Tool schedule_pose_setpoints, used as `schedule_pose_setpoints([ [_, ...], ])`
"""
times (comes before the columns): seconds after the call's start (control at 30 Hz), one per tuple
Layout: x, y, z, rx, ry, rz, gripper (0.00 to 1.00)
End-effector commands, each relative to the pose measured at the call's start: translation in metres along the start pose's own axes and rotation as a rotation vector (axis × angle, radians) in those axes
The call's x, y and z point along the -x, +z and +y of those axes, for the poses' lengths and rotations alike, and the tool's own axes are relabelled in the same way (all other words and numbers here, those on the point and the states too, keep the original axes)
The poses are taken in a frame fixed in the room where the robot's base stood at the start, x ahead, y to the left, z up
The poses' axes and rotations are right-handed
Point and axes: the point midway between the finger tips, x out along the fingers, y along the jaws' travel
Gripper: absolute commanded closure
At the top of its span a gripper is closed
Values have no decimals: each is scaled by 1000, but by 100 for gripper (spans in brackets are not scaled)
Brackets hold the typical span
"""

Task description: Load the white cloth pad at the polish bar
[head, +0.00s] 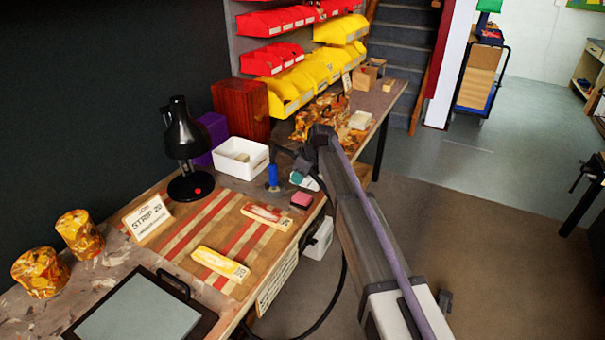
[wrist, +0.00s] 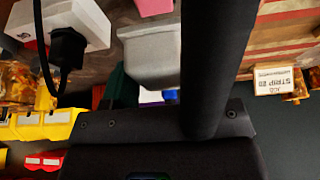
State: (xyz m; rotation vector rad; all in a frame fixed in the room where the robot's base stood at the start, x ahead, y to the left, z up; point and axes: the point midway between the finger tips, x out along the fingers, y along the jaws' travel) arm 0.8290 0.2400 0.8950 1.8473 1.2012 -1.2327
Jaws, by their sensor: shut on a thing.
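My gripper (head: 300,172) is over the bench's front edge, beyond a pink block (head: 302,200) in the head view. A pale white piece, seemingly the white cloth pad (head: 309,183), is at its jaws, beside a teal patch. In the wrist view, a grey-white block (wrist: 158,55) sits just past the dark gripper body, which hides the fingertips. The jaws are shut on the pad. The pink block also shows at the top of the wrist view (wrist: 155,6). I cannot tell which block is the polish bar.
A white bin (head: 240,158), blue upright item (head: 272,177) and black lamp (head: 186,145) stand nearby. A red-topped block (head: 265,215) and yellow-topped block (head: 221,263) lie on the striped board beside a "STRIP 20" card (head: 148,219). A white box (head: 318,240) hangs below the edge.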

Motion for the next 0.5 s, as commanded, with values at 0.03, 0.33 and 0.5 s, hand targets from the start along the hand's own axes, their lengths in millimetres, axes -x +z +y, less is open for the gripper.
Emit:
schedule_pose_setpoints([
  [0.03,-7,3,0,0,0,0,67],
  [0.33,-44,18,0,0,0,0,67],
  [0.5,-54,22,0,0,0,0,67],
])
